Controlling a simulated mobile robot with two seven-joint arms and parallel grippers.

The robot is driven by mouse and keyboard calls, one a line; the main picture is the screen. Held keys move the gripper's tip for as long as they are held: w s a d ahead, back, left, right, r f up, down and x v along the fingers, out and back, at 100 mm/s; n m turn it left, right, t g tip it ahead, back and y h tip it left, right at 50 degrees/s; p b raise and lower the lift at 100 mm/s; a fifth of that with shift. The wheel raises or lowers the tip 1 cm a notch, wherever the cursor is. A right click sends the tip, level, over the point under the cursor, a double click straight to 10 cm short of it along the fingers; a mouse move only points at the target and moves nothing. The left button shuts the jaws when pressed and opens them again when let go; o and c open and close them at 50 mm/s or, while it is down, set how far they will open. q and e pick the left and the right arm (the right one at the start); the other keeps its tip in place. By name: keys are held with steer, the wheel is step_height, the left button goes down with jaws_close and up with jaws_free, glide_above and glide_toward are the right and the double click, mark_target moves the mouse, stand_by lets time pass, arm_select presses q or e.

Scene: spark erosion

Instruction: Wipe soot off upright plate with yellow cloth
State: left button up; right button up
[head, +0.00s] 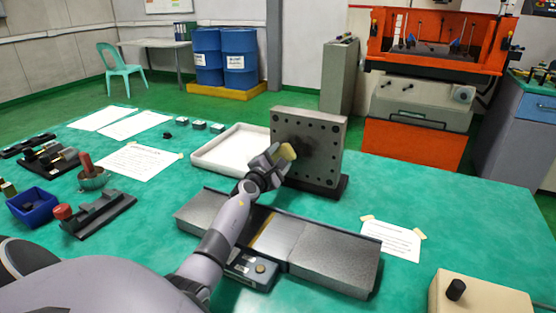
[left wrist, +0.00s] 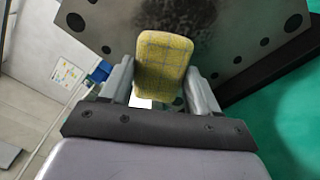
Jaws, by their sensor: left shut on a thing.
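The upright grey plate (head: 327,136) with several dark holes stands on a dark base on the green table. A black soot patch (head: 306,150) lies near its middle, and it also shows in the left wrist view (left wrist: 205,22). My left gripper (head: 280,156) is shut on the yellow cloth (head: 288,151), a folded pad close in front of the plate's left-centre. In the left wrist view the cloth (left wrist: 160,66) sits between both fingers, just below the soot. I cannot tell whether it touches the plate. My right gripper is not in view.
A white tray (head: 205,160) lies left of the plate. A grey metal block fixture (head: 335,255) lies in front of it, under my left arm. A beige control box (head: 480,297) is front right.

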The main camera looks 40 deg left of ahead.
arm_select(q)
steer(key=shift+b+x, duration=0.5)
steer(key=shift+x, duration=0.35)
steer(key=shift+d, duration=0.1)
